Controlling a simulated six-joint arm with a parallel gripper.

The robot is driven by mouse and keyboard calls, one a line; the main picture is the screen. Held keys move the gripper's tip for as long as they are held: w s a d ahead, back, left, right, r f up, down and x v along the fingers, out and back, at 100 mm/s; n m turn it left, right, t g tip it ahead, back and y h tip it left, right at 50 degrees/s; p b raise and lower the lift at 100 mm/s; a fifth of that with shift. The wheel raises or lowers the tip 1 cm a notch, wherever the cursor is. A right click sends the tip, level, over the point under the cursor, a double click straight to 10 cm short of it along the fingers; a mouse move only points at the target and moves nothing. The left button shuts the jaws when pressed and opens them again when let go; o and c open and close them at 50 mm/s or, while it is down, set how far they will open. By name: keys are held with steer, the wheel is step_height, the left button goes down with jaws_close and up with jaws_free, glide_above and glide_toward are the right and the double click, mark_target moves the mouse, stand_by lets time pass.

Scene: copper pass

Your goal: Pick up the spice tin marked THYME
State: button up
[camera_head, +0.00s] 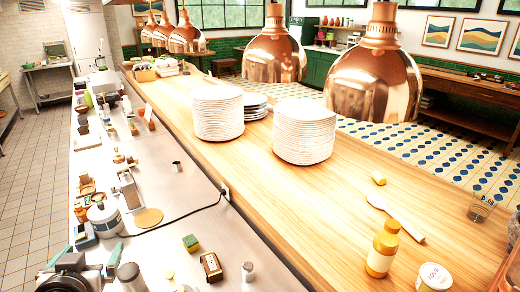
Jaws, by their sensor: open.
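I cannot read THYME on any item in the head view. A small dark brown box or tin (211,267) with a pale label stands on the steel counter at the bottom; its lettering is too small to read. A round white-topped container (434,277) with dark lettering stands on the wooden counter at the lower right; its word is not clearly legible. My gripper (96,246) is at the lower left, with two teal fingers spread apart and nothing visibly held. It is well to the left of the dark tin.
A green and yellow sponge (190,243) and a small metal cylinder (248,272) flank the dark tin. Plate stacks (304,131) occupy the raised wooden counter (290,210). A black cord (180,223) crosses the steel counter.

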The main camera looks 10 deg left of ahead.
steer(key=s+a+f+h, duration=0.1)
steer(key=s+f, duration=0.1)
steer(key=s, duration=0.1)
glide_toward(129, 287)
steer(key=shift+n+t+h, duration=0.3)
steer(key=shift+t, duration=0.1)
steer(key=x, duration=1.1)
steer(key=shift+s+a+f, duration=0.2)
steer(key=shift+s+f, duration=0.05)
steer(key=shift+s, duration=0.05)
steer(key=c, duration=1.5)
